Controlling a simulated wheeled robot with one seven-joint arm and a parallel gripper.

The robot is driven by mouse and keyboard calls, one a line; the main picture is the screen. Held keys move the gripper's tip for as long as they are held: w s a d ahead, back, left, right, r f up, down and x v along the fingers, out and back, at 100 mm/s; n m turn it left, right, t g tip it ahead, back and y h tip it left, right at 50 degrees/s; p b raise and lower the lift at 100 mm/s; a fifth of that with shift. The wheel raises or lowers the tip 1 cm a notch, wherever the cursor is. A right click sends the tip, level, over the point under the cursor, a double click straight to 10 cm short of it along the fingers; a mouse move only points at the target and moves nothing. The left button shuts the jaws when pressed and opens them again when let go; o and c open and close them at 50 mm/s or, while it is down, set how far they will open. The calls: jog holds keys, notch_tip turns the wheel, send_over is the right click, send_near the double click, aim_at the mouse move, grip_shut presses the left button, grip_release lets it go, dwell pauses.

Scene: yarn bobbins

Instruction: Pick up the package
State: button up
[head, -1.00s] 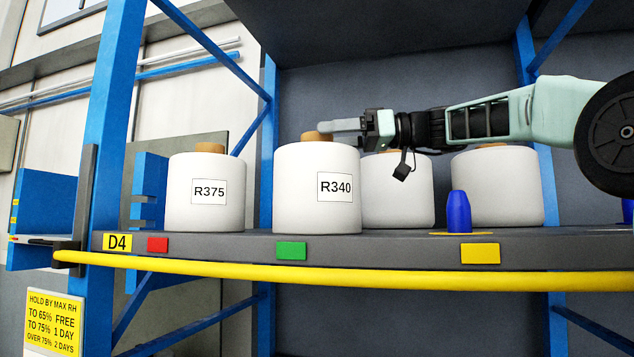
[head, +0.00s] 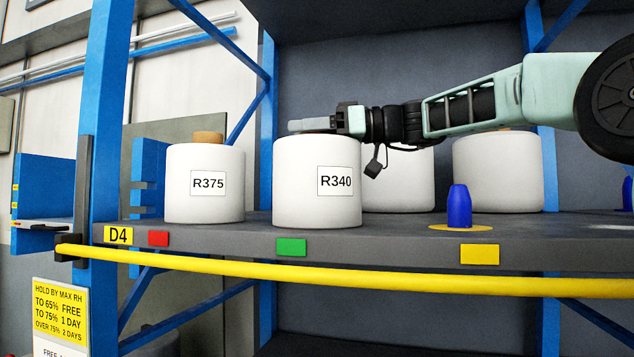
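No thing labelled as a package shows; the shelf holds white yarn bobbins. The bobbin labelled R340 (head: 300,190) stands upright at the front of the shelf, above a green tag. My gripper (head: 308,126) reaches in from the right and lies level across the top of R340. Its grey finger covers the spot where the brown core shows earlier. I cannot tell if it is open or shut, or if it touches the core. The bobbin R375 (head: 205,210) stands to the left, with its brown core on top.
Two more white bobbins stand behind, one partly hidden by R340 (head: 405,190) and one further right (head: 497,175). A blue cone (head: 459,208) stands on the shelf to the right. Blue uprights (head: 108,130) and a yellow front rail (head: 350,280) bound the shelf (head: 390,237).

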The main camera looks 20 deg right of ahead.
grip_shut()
jog(key=shift+r, duration=5.15)
